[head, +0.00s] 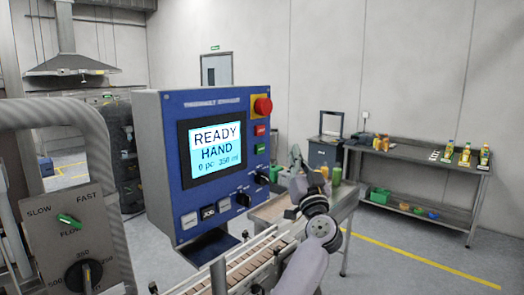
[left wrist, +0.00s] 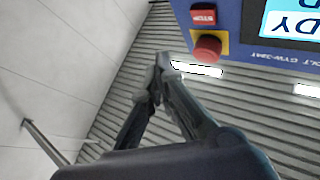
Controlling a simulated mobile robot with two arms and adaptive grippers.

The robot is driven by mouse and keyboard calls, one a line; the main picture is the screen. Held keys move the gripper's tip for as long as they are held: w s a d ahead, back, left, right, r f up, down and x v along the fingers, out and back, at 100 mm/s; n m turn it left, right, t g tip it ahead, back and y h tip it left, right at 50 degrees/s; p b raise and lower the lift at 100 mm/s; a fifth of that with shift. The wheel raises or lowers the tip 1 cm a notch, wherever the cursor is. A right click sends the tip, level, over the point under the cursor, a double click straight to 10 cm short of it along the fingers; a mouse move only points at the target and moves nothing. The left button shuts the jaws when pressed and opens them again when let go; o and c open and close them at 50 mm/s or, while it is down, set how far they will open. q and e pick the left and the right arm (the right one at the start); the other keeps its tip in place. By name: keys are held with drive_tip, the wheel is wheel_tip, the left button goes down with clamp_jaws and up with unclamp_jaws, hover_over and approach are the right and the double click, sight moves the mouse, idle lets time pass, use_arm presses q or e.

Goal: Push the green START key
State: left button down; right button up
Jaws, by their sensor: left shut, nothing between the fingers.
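The blue control panel (head: 166,112) faces me in the middle of the head view. The small green START key (head: 261,149) is at its right edge, below a red STOP key (head: 261,130) and a red mushroom button (head: 263,106); its lettering is too small to read. My left gripper (head: 294,152) is shut and empty, just right of the panel and apart from the green key in the picture. In the left wrist view its fingertips (left wrist: 162,62) meet, left of the red mushroom button (left wrist: 207,47) and the STOP key (left wrist: 203,17). The green key is outside that view.
The panel's screen (head: 216,147) reads READY HAND. Black knobs (head: 243,199) and several keys sit below it. A conveyor (head: 245,262) runs beneath. A dial plate (head: 72,240) stands at the left. A bench (head: 420,160) with bottles is at the back right.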

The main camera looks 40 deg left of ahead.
sight(261, 149)
use_arm(q)
drive_tip(key=a+b, duration=0.2)
drive_tip(key=a, duration=0.6)
drive_tip(key=shift+w+a, duration=0.25)
drive_tip(key=shift+w, duration=0.1)
idle(0.6)
idle(0.5)
drive_tip(key=shift+a+p, duration=0.4)
drive_tip(key=shift+p, duration=0.25)
